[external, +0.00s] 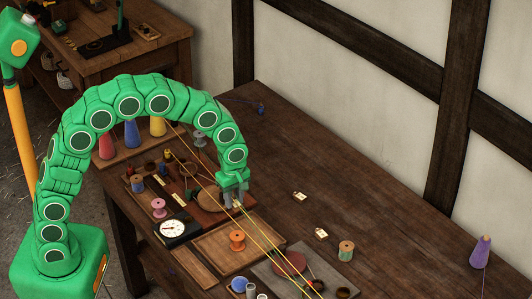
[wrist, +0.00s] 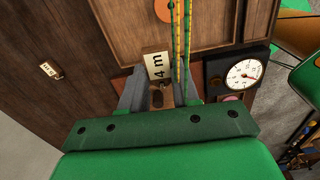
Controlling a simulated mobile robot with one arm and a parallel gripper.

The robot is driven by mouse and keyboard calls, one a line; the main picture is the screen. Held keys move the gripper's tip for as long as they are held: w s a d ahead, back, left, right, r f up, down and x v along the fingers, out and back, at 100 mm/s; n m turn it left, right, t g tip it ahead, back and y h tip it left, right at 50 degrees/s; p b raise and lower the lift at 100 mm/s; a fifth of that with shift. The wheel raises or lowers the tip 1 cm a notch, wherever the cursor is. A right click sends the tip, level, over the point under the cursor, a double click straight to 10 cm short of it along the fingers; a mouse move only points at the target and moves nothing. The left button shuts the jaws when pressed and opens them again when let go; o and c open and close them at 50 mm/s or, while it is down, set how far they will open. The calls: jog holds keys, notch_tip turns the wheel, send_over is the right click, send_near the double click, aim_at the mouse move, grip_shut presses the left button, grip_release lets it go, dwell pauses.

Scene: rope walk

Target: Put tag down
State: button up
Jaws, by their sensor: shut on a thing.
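In the external view my gripper (external: 233,200) points down over the workbench, at the edge of the brown board; the held tag is too small to make out there. Two other pale tags, an upper one (external: 299,196) and a lower one (external: 321,234), lie on the bare table to the right. One loose tag (wrist: 48,69) also shows at left in the wrist view.
A dial gauge (external: 173,229), an orange spool (external: 237,240) and a wooden tray (external: 216,250) are nearby. The table's upper right is clear.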

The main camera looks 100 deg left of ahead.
jog(key=s+a+r+n, duration=0.2)
jog(key=a+n, duration=0.7)
jog(key=a, duration=0.9)
jog(key=s+a+f+n, duration=0.2)
jog(key=s+a+n, duration=0.8)
jog(key=s+a, duration=0.55)
jog(key=shift+w+a+f, duration=1.35)
jog(key=shift+a+f, duration=0.05)
jog(key=shift+a, duration=0.6)
jog(key=shift+w+a+f, duration=1.3)
jog(key=shift+a+f, duration=0.05)
jog(key=shift+a, duration=0.6)
jog(key=shift+w+a+f, duration=1.35)
jog(key=shift+a+f, duration=0.05)
jog(key=shift+a, duration=0.6)
jog(key=shift+w+a+f, duration=0.25)
jog(key=shift+a+f, duration=0.1)
jog(key=shift+w+f, duration=0.1)
jog(key=shift+f, duration=0.05)
jog(key=shift+a+f, duration=0.1)
jog(key=shift+f, duration=0.2)
